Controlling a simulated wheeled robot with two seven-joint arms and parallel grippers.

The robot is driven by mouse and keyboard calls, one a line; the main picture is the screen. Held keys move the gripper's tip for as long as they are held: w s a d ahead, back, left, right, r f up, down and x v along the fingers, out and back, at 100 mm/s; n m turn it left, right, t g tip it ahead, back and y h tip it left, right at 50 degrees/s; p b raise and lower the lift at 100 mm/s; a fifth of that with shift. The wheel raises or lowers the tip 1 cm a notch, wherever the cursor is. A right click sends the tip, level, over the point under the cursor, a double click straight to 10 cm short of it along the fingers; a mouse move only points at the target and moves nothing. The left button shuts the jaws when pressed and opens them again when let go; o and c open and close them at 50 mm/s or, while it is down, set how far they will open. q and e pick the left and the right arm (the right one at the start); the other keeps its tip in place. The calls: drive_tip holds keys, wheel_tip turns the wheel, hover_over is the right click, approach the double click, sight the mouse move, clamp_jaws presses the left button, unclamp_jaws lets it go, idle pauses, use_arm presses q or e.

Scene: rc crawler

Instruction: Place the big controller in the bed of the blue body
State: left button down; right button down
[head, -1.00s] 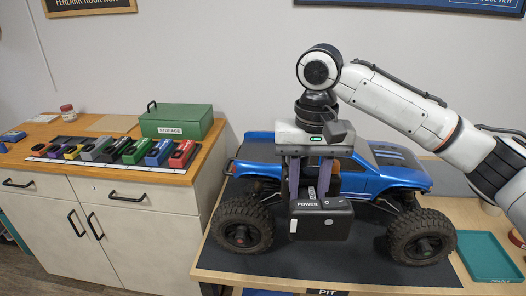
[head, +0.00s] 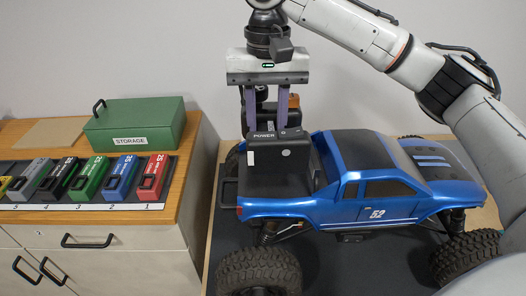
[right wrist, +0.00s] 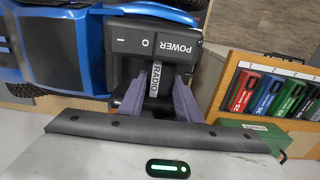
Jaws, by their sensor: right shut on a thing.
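The big controller (head: 275,165) is a black box marked POWER, with I and O marks that show in the right wrist view (right wrist: 145,40). My right gripper (head: 283,122), pointing down, is shut on its upper part; its purple fingers (right wrist: 156,85) stand either side of a piece labelled RADIO. The controller is upright at the rear bed of the blue body (head: 375,195), left of the cab. The bed floor is hidden behind it, so I cannot tell whether it touches. The blue body sits on a chassis with big black tyres (head: 258,270). My left gripper is not in view.
A wooden-topped cabinet on the left carries a green storage box (head: 135,125) and a row of coloured numbered packs (head: 120,180). An orange and black object (head: 293,101) shows behind my right fingers. A dark mat lies under the truck.

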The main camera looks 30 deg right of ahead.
sight(267, 126)
drive_tip(key=shift+s+f, duration=0.1)
drive_tip(key=shift+f, duration=3)
drive_tip(key=c, duration=1.3)
unclamp_jaws()
wheel_tip(267, 126, up, 12)
drive_tip(key=shift+r, duration=0.1)
